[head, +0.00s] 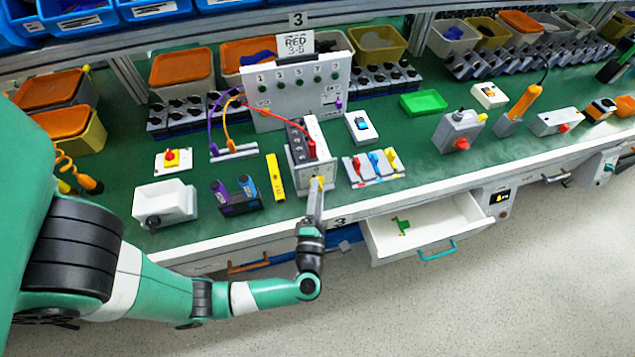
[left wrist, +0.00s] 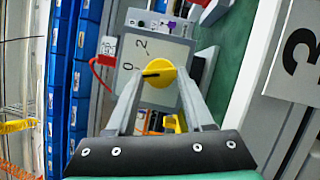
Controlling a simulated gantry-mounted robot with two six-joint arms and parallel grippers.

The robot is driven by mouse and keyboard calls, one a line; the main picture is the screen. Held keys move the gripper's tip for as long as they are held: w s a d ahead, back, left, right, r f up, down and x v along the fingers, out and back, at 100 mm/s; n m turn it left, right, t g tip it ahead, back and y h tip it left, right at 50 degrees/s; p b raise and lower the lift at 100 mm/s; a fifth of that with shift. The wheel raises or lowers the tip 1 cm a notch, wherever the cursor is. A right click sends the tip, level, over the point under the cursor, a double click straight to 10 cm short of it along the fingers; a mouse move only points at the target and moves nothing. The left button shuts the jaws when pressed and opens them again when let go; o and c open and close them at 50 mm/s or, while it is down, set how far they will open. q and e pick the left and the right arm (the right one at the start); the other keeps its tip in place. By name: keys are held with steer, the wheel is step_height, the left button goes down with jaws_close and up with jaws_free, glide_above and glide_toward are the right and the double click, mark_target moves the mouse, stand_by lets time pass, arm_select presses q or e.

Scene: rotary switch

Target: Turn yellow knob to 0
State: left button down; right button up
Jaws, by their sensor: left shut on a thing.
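The yellow knob (left wrist: 163,72) sits on the light grey face of a switch box (left wrist: 160,45) in the left wrist view. The digits 0 and 2 show beside it, and its dark pointer mark points left, close to the 0. In the head view the knob is small and partly hidden by my gripper; the box (head: 297,168) stands near the table's front edge. My left gripper (left wrist: 160,92) is shut on the knob, with one finger on each side. It also shows in the head view (head: 317,187). My right gripper is in neither view.
A yellow block (head: 275,177) and a purple-black device (head: 236,195) stand left of the box. A tray with coloured switches (head: 373,167) stands to its right. A red cable (head: 285,122) runs to the box. An open drawer (head: 425,228) juts out below the front edge.

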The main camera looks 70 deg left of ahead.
arm_select(q)
steer(key=m+p, duration=0.1)
steer(key=p, duration=0.1)
steer(key=m+h+p, duration=0.1)
steer(key=shift+r+m+p, duration=0.3)
steer(key=shift+r+p, duration=0.1)
steer(key=shift+f+m+p, duration=0.2)
steer(key=shift+m+p, duration=0.2)
steer(key=shift+p, duration=0.1)
steer(key=shift+c, duration=1.4)
jaws_free()
steer(key=shift+d, duration=0.1)
steer(key=v, duration=1.1)
steer(key=shift+d+r+p, duration=0.2)
steer(key=shift+p, duration=0.2)
steer(key=shift+s, duration=0.15)
